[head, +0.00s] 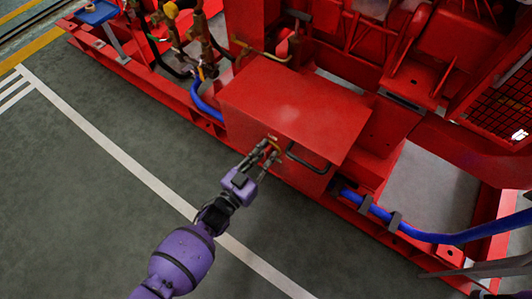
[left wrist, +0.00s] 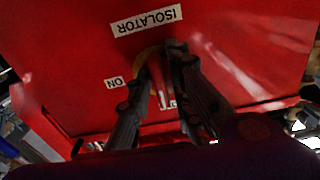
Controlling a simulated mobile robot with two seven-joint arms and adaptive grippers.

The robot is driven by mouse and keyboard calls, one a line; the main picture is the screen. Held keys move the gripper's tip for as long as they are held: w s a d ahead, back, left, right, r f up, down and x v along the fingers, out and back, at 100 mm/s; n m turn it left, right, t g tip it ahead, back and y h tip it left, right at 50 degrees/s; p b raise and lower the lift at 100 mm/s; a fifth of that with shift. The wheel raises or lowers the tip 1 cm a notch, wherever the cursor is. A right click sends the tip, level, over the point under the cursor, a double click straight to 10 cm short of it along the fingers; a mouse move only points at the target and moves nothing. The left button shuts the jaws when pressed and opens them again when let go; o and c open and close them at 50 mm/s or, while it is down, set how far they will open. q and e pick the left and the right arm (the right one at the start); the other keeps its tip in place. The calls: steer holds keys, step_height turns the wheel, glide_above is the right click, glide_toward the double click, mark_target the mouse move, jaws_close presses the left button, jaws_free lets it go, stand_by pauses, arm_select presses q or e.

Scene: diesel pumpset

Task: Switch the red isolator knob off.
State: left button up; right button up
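The isolator panel is the front face of a red box (head: 295,100). In the left wrist view the panel bears a white ISOLATOR label (left wrist: 146,20) and a small ON label (left wrist: 115,83). A yellow ring (left wrist: 142,60) shows behind my left fingertips; the red knob itself is mostly hidden there. My left gripper (head: 271,149) is at this panel, its two fingers apart and reaching to the ring. The left wrist view shows the fingers (left wrist: 160,62) on either side of the knob's place; I cannot tell whether they press on it.
A dark bar handle (head: 307,162) stands out from the panel just right of my left gripper. Blue hoses (head: 205,108) run beside the box along the red base frame. Grey pointed parts, perhaps my right gripper (head: 480,270), show at the lower right edge. The green floor (head: 90,190) is clear.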

arm_select(q)
steer(key=shift+o, duration=0.3)
steer(key=v, duration=1.2)
steer(key=shift+s, duration=0.1)
